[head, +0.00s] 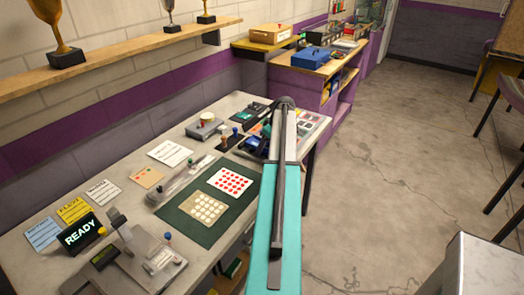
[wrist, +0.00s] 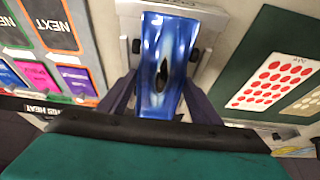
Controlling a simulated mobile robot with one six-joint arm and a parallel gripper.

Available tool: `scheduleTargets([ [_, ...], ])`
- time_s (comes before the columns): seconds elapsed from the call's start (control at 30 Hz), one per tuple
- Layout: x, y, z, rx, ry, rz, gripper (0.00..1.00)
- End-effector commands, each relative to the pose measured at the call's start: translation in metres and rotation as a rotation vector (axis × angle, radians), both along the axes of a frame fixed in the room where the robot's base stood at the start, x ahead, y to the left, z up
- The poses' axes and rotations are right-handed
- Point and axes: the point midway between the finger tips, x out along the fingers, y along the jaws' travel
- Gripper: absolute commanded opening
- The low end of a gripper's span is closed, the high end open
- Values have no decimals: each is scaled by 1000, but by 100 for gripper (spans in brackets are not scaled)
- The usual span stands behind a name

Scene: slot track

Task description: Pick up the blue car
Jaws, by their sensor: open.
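The blue car (wrist: 168,45) is glossy, with a dark oval cockpit. In the wrist view it lies lengthwise at the upper middle, on a pale grey holder (wrist: 214,22). My gripper (wrist: 161,84) is open, with one dark finger on each side of the car's near part. I cannot tell whether the fingers touch it. The car's near end is partly hidden by my gripper's body. In the head view my teal and grey arm reaches over the far end of the table, and my gripper is hidden behind it.
A dark green mat (wrist: 245,72) with a red-dotted card (wrist: 268,84) is right of the car. Cards marked NEXT (wrist: 50,22) are at the left. In the head view, a READY sign (head: 80,236) stands on the near table. Open floor (head: 390,170) is at the right.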

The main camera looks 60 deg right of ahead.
Motion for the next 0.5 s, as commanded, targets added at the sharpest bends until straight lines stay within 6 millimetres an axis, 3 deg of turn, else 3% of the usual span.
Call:
scheduleTargets([
  [0.27, 0, 0, 0, 0, 0, 0, 58],
  [0.5, 0, 0, 1, 0, 0, -1, 22],
])
